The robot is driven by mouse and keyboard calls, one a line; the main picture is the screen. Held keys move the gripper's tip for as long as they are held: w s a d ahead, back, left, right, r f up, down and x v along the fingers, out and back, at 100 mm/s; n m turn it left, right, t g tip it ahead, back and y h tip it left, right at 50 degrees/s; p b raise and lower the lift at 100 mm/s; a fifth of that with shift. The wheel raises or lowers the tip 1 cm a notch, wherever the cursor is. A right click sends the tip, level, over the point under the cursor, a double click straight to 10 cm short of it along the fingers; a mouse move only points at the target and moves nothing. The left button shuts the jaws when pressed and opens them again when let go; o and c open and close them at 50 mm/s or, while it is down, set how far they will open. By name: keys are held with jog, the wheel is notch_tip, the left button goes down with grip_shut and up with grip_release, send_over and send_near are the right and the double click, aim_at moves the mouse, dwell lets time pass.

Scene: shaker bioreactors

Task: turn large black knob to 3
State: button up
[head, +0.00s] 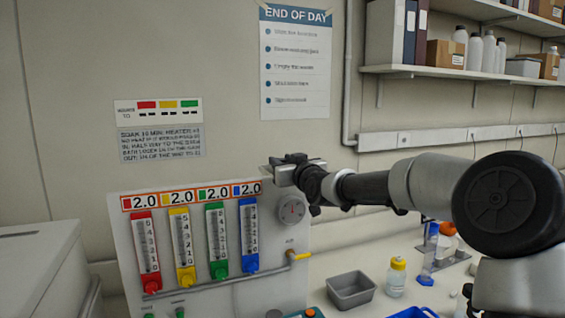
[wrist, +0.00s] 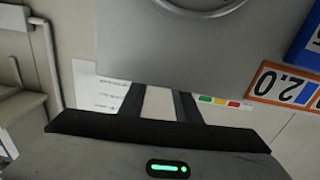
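No large black knob can be made out in either view; the lower part of the panel (head: 125,235) is cut off by the picture's bottom edge. The panel carries red (head: 145,250), yellow (head: 181,245), green (head: 216,240) and blue (head: 249,235) flow meters, each under a 2.0 readout. A round dial gauge (head: 291,210) sits at their right. My gripper (head: 283,172) is at the panel's top right corner, above the gauge. In the wrist view my gripper (wrist: 158,102) shows two dark fingers apart, with a pale strip between them and no held object clear.
A grey bin (head: 351,290), a yellow-capped bottle (head: 397,277) and a blue tray (head: 412,313) stand on the bench at right. A loaded shelf (head: 470,74) is above. A white cabinet (head: 40,265) stands at left.

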jog(key=shift+a+f+b, duration=0.25)
jog(key=shift+f+b, duration=0.15)
jog(key=shift+b, duration=0.25)
jog(key=shift+s+a+f+m+h+b, duration=0.15)
jog(key=shift+m+h+b, duration=0.25)
jog(key=shift+h+b, duration=0.4)
jog(key=shift+a+r+m+t+h+p, duration=0.2)
jog(key=shift+r+m+t+h+p, duration=0.3)
jog(key=shift+m+h, duration=0.3)
jog(key=m+h+p, duration=0.1)
jog(key=h+p, duration=0.1)
jog(key=p, duration=0.1)
jog(key=shift+r+p, duration=0.2)
jog(key=shift+p, duration=0.1)
jog(key=shift+d+f+m+h+p, duration=0.1)
jog(key=shift+f+m+h+p, duration=0.15)
jog(key=shift+m+h+p, duration=0.55)
jog(key=o, duration=1)
